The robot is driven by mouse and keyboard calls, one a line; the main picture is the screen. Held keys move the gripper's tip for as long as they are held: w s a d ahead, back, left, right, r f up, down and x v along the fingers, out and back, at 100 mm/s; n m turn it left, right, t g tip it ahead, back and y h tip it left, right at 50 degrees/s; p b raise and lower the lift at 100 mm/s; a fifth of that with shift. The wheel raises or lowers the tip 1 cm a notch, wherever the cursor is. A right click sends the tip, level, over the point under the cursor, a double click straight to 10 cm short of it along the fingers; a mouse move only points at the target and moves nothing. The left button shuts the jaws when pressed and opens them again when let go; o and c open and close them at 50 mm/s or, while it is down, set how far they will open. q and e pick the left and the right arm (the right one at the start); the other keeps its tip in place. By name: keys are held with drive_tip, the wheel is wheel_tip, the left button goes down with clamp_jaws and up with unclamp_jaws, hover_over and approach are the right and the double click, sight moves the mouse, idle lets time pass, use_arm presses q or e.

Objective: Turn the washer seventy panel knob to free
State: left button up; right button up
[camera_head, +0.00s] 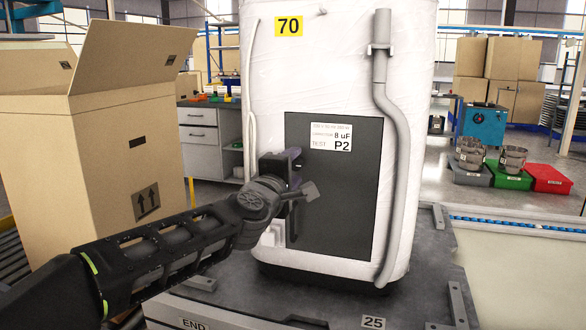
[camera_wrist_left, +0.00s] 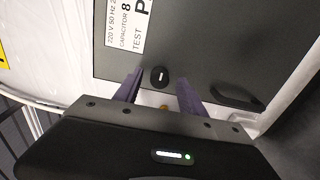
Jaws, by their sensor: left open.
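The washer marked 70 (camera_head: 345,75) stands upright in the middle of the head view, with white wrapping around it. Its dark grey panel (camera_head: 335,215) carries a white label reading P2. The panel knob (camera_wrist_left: 160,77) shows in the left wrist view as a small black round piece with a short white mark. In the head view my left arm hides the knob. My left gripper (camera_head: 296,172) is open in front of the panel's left part. In the left wrist view its purple fingers (camera_wrist_left: 161,86) stand on either side of the knob, with nothing gripped. My right gripper is out of view.
A grey hose (camera_head: 395,120) runs down the washer's right side. A dark recessed handle (camera_wrist_left: 237,97) is beside the knob on the panel. A large open cardboard box (camera_head: 90,150) stands left, close to my left arm. The washer rests on a dark platform (camera_head: 420,290).

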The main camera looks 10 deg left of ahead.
use_arm(q)
drive_tip(key=s, duration=0.7)
drive_tip(key=shift+s+a, duration=0.25)
drive_tip(key=shift+s, duration=0.1)
